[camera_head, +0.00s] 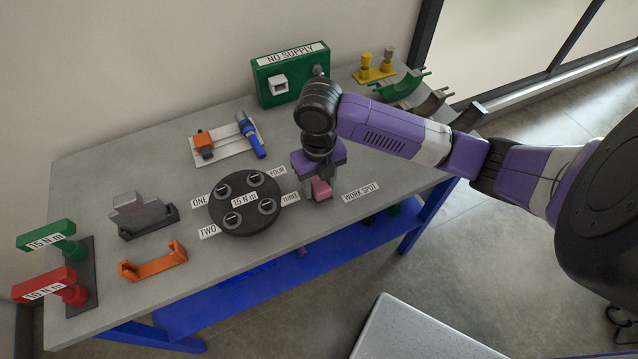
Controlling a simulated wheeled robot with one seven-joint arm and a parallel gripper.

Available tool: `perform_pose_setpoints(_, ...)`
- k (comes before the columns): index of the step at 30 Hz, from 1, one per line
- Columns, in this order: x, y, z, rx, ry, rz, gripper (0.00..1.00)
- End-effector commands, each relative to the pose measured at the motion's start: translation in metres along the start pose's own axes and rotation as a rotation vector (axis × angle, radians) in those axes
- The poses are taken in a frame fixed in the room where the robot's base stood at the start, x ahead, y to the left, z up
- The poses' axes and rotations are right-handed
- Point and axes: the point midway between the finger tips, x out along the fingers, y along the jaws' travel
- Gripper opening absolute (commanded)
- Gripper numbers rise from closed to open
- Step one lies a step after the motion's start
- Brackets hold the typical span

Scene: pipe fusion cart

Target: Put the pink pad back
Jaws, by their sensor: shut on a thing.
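The pink pad (321,189) is a small pink block low between the fingers of my gripper (319,188). My gripper points down over the table, just right of the round black plate, and is shut on the pad. The pad is close to the table top next to the "WORK SPOT" label (361,192); I cannot tell whether it touches the table. The fingers and the purple gripper body hide part of it.
The round black plate (245,222) carries several fittings, with labels ONE to FOUR around it. An orange bracket (153,262), grey block (139,215), green NO SUPPLY box (291,77), and red and green torque tools stand around. The grey table (105,170) has bare room at its back left.

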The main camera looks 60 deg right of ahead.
Motion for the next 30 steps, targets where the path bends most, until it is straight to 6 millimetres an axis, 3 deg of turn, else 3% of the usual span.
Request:
perform_pose_setpoints(13, 0.0115, -0.0002, 0.0002, 0.0, -0.001, 0.0, 0.07)
perform_pose_setpoints(14, 0.0104, -0.0001, 0.0002, 0.0, -0.001, 0.0, 0.49)
perform_pose_setpoints(17, 0.0097, 0.0, 0.0001, 0.0, -0.001, 0.0, 0.67)
perform_pose_setpoints(30, 0.0031, -0.0003, 0.0007, 0.0, -0.002, 0.0, 0.67)
